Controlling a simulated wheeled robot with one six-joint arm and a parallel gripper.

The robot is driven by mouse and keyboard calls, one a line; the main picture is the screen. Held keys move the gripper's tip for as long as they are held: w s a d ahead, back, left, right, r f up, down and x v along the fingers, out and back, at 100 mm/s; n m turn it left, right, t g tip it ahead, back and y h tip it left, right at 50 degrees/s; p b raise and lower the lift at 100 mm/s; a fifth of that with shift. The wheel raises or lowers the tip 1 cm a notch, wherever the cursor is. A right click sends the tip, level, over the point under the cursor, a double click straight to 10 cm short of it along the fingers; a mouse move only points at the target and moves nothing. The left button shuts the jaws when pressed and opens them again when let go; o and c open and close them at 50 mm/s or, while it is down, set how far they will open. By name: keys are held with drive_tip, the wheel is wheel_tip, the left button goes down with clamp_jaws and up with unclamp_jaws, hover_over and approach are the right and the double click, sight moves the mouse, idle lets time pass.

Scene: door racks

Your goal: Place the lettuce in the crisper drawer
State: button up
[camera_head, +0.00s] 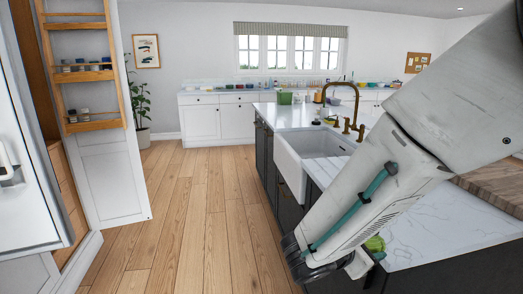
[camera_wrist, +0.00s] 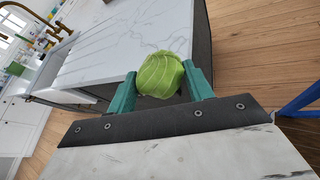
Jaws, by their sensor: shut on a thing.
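The lettuce (camera_wrist: 161,76) is a round pale-green head between the two teal fingers of my gripper (camera_wrist: 160,88) in the wrist view. My gripper is shut on it, with a finger against each side. In the head view a bit of the lettuce (camera_head: 375,244) shows past my arm, beside the island's edge. A white fridge door (camera_head: 20,150) stands at the far left of the head view. I cannot make out a crisper drawer in either view.
The marble-topped island (camera_head: 450,232) with a white sink (camera_head: 312,158) and brass tap fills the right. A wooden door rack (camera_head: 90,76) with jars hangs on an open white door at left. The wood floor (camera_head: 190,210) between is clear.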

drive_tip(key=w+a+n+t+y, duration=0.2)
drive_tip(key=w+n+t+y, duration=0.1)
drive_tip(key=w, duration=0.4)
drive_tip(key=w+a+n+t+y, duration=0.2)
drive_tip(key=w+n+y, duration=0.15)
drive_tip(key=w, duration=0.35)
drive_tip(key=w+d+f+n, duration=0.1)
drive_tip(key=w+d+f, duration=0.2)
drive_tip(key=d, duration=0.3)
drive_tip(key=shift+w+d+f+t+y, duration=0.3)
drive_tip(key=shift+w+f+t+y, duration=0.15)
drive_tip(key=shift+w, duration=0.35)
